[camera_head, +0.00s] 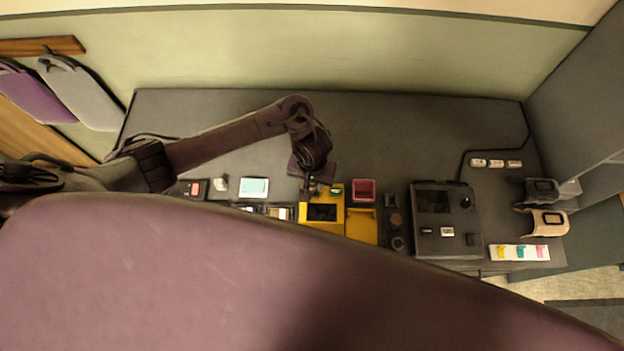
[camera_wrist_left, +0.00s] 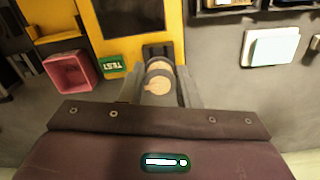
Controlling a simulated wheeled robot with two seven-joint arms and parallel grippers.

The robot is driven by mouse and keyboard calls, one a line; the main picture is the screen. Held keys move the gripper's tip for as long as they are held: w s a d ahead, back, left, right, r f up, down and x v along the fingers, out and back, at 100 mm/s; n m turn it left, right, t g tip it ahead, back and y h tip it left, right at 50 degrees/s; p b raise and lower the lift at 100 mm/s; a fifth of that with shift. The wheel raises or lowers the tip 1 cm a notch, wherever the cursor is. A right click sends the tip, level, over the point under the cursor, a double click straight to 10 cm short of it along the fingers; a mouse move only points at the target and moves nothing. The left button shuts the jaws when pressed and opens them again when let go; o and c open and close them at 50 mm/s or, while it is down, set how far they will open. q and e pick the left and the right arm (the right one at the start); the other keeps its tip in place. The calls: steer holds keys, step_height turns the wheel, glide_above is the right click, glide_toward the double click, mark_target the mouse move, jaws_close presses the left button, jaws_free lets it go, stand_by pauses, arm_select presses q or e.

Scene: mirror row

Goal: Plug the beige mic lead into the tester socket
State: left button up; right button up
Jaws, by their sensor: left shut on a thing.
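My left gripper (camera_head: 313,189) is over the top edge of the yellow tester (camera_head: 334,214), left of its green label. In the left wrist view, the gripper (camera_wrist_left: 161,88) is shut on the beige mic lead's plug (camera_wrist_left: 158,83), whose round beige end faces the camera. The tester (camera_wrist_left: 175,44) shows there with its dark screen and green TEST label (camera_wrist_left: 112,63). A black block (camera_wrist_left: 157,50), seemingly the socket, lies just beyond the plug. The fingers hide the contact, so I cannot tell whether the plug is inside it. My right gripper is not in view.
A red-pink bin (camera_head: 363,190) stands right of the tester's label. A dark device (camera_head: 445,222) with a screen and knob is farther right. A pale square (camera_head: 254,187) lies left. A large mauve surface covers the bottom of the head view. The bench's back is mostly clear.

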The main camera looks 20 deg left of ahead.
arm_select(q)
steer(key=shift+f+b, duration=0.55)
steer(key=shift+f, duration=0.45)
stand_by(0.5)
steer(key=o, duration=1.1)
steer(key=r, duration=0.6)
steer(key=shift+w+p, duration=0.25)
steer(key=shift+p, duration=0.1)
steer(key=shift+d+r, duration=0.2)
steer(key=shift+r, duration=0.35)
steer(key=shift+s+a+r+b, duration=0.25)
steer(key=shift+r+b, duration=0.05)
steer(key=shift+s, duration=0.1)
